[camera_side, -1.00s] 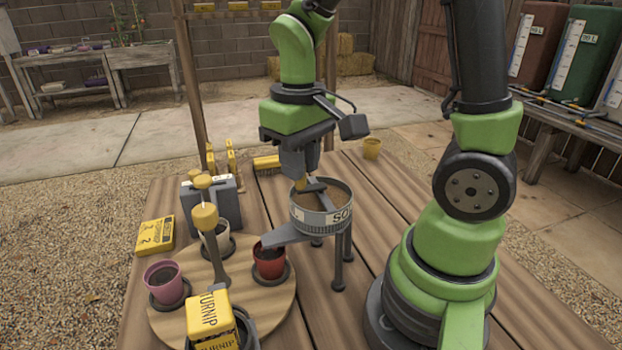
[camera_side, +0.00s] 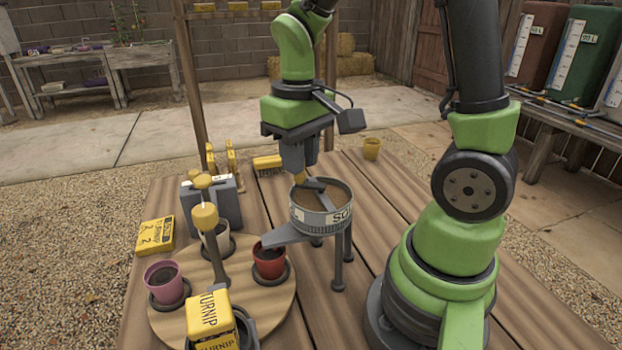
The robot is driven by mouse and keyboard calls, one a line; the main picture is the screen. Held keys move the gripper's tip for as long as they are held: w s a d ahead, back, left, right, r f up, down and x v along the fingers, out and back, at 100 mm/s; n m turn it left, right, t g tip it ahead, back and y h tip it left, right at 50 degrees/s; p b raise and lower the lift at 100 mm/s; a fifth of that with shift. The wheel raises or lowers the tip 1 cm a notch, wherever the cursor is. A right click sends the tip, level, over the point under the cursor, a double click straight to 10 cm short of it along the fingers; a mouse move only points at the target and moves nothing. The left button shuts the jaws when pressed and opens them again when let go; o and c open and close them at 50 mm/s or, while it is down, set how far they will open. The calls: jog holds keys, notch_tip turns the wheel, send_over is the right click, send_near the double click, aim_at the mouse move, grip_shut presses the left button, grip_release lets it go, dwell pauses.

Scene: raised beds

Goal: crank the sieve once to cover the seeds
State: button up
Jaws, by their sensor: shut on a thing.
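My gripper (camera_side: 299,178) points down at the sieve's back left rim, shut on the yellow knob of the crank (camera_side: 312,184). The crank arm lies across the top of the sieve. The red pot stands on a round wooden turntable (camera_side: 277,312) and holds dark soil. Seeds cannot be made out.
A pink pot (camera_side: 164,282) and a pale pot (camera_side: 216,239) stand on the turntable around a yellow-topped post (camera_side: 205,217). A yellow turnip packet (camera_side: 209,313) stands in front. Another yellow packet (camera_side: 154,235) lies at left. The table right of the sieve is clear.

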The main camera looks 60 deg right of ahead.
jog(key=shift+d, duration=0.55)
jog(key=shift+d, duration=0.15)
jog(key=shift+s+d, duration=0.1)
jog(key=shift+d, duration=0.4)
jog(key=shift+s+d, duration=0.1)
jog(key=shift+s+d, duration=0.35)
jog(key=shift+d, duration=0.1)
jog(key=shift+s, duration=0.1)
